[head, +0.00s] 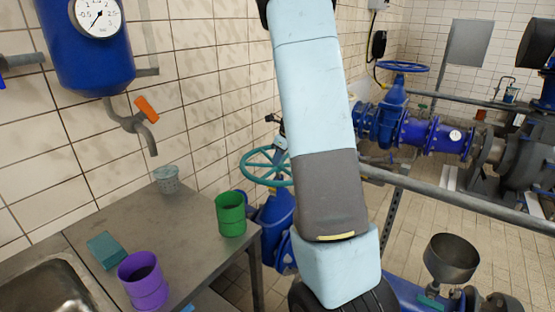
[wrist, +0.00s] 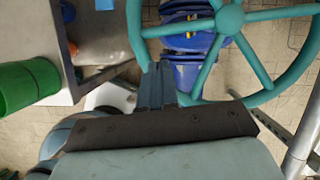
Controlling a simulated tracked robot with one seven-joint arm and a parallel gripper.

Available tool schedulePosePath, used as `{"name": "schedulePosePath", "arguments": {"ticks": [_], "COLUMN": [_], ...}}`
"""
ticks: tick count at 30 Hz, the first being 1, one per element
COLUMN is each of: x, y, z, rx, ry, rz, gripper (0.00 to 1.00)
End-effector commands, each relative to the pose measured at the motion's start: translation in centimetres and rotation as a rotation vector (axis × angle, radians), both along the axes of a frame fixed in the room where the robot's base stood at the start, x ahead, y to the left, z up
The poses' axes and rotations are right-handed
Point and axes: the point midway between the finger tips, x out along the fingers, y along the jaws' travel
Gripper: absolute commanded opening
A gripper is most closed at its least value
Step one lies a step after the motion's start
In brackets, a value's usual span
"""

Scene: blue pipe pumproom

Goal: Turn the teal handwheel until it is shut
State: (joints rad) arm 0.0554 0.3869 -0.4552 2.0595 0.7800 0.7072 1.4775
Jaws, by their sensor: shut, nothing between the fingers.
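The teal handwheel (head: 244,168) sits on top of a blue valve body (head: 275,220), just past the metal table's right end. My arm hides its right part in the head view. In the wrist view the wheel's hub (wrist: 231,18), spokes and near rim fill the upper right. My gripper (wrist: 157,72) is shut and empty. Its fingers overlap the wheel's lower left rim in the wrist view; I cannot tell if they touch it. In the head view the dark end of my gripper shows beside my arm, above the wheel.
A metal table (head: 185,237) at left holds a green cup (head: 231,214), a purple cup (head: 143,281), a grey-teal basket (head: 166,180) and a teal sponge (head: 106,250). A blue-wheeled valve (head: 403,67) stands behind. A grey rail (head: 460,196) crosses the right side. A metal funnel (head: 452,262) stands front right.

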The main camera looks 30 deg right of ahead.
Motion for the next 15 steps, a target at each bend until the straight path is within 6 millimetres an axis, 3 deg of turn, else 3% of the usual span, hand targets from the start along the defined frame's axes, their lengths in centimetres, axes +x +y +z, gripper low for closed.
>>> {"name": "schedulePosePath", "arguments": {"ticks": [9, 15], "x": [1.4, 2.0], "y": [1.0, 1.4], "z": [-5.0, -6.7], "rx": [0.0, 0.0], "ry": [0.003, 0.001], "rz": [0.001, 0.0], "gripper": [0.0, 0.0]}}
